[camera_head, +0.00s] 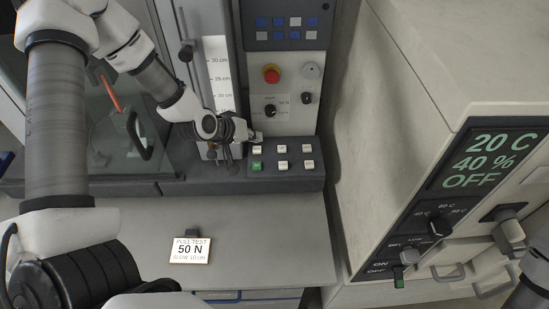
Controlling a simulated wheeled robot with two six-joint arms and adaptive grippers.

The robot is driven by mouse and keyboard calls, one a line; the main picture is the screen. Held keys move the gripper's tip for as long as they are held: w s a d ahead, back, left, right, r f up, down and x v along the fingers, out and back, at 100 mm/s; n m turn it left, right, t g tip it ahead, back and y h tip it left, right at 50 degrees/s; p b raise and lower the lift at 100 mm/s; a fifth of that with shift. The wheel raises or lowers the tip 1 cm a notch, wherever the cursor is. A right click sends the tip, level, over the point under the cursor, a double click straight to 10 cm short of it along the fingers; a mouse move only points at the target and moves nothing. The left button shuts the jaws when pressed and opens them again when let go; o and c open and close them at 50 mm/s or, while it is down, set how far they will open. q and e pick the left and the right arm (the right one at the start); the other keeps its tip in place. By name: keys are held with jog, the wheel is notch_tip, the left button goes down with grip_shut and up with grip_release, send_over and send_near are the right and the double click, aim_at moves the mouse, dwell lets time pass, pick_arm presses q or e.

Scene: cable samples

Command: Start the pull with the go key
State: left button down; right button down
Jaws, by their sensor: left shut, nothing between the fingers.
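The key block (314,184) is a dark ledge at the foot of the test machine, with two rows of small keys. The green key (257,166) is at the left of the front row; its label is too small to read. My left gripper (257,137) is shut and empty. Its tips are over the back left of the block, behind the green key in the picture and apart from it. A sign (190,250) reading "PULL TEST 50 N" and a smaller line with "10 cm" stands on the bench.
A red stop button (271,73) and knobs sit on the panel above the keys. A scale strip (218,75) stands left of it. A chamber (480,185) reading "20 C 40 % OFF" fills the right. The bench top (270,235) before the keys is clear.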

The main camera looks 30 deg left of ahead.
aim_at(255, 166)
pick_arm(q)
notch_tip(255, 166, down, 9)
jog(key=b, duration=0.8)
jog(key=shift+s+a+r, duration=0.1)
jog(key=shift+s+a, duration=0.05)
dwell(1.1)
jog(key=shift+f+b, duration=0.3)
jog(key=shift+f, duration=0.1)
jog(key=shift+f+b, duration=0.4)
dwell(0.5)
jog(key=shift+r, duration=0.1)
dwell(0.5)
jog(key=shift+s+r+p, duration=0.1)
jog(key=shift+r+p, duration=0.65)
